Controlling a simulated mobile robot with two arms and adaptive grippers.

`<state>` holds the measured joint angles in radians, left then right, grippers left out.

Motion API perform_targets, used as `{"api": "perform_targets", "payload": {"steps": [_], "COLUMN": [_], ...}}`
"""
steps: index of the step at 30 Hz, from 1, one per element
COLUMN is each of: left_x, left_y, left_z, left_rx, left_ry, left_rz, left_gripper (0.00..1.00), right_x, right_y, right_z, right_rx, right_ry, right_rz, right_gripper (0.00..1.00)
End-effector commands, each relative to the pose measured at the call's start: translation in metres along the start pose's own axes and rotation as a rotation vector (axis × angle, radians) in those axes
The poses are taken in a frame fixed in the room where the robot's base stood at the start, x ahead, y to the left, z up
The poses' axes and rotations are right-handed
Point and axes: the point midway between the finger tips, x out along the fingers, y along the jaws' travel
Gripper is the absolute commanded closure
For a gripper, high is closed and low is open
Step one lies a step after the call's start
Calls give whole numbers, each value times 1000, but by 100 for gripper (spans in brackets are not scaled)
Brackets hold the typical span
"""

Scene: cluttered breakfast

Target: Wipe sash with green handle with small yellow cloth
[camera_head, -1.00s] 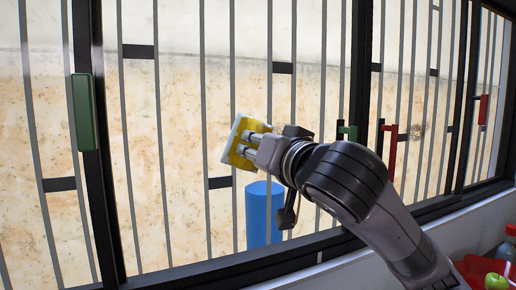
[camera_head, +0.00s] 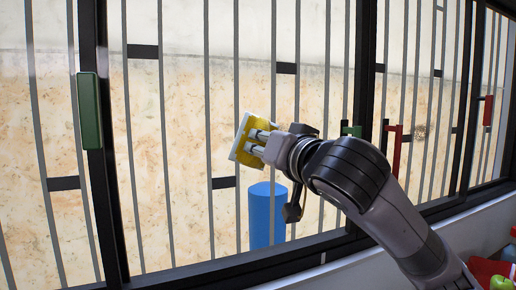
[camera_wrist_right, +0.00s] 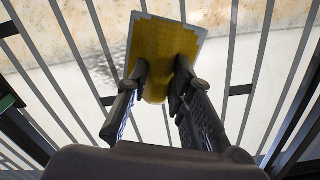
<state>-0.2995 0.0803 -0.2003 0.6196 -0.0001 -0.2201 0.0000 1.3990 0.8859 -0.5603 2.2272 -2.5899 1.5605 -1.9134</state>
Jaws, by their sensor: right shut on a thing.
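My right gripper (camera_head: 262,143) is shut on the small yellow cloth (camera_head: 247,134), a square pad with a pale edge. It holds the cloth up at the middle of the sash pane (camera_head: 185,110). Whether the cloth touches the glass I cannot tell. In the right wrist view the cloth (camera_wrist_right: 165,45) sits between the two dark fingers (camera_wrist_right: 157,85), with bars behind it. A green handle (camera_head: 89,110) is on the dark frame at the left, and another green handle (camera_head: 352,131) is on the frame to the right of the gripper. My left gripper is not in view.
A blue cylinder (camera_head: 267,215) shows behind the pane below the cloth. Grey bars stand behind the glass. Red handles (camera_head: 397,145) are further right. A white sill (camera_head: 460,229) at the lower right bears a green apple (camera_head: 500,283), red things and a bottle.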

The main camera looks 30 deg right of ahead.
Motion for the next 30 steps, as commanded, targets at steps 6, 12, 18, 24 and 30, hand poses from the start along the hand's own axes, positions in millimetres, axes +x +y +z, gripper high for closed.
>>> {"api": "perform_targets", "payload": {"steps": [6,12,18,24,30], "left_x": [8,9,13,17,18], "left_y": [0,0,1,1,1], "left_z": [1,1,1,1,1], "left_rx": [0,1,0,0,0], "left_ry": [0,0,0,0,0], "left_rz": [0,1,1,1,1], "left_gripper": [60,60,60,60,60], "right_x": [-1,-2,0,1,2], "right_y": [20,25,39,54,60], "right_z": [-7,-10,-15,-21,-25], "right_rx": [0,0,1,1,0], "right_ry": [2,1,2,1,1], "right_rz": [4,1,4,2,0], "right_gripper": [100,100,100,100,100]}}
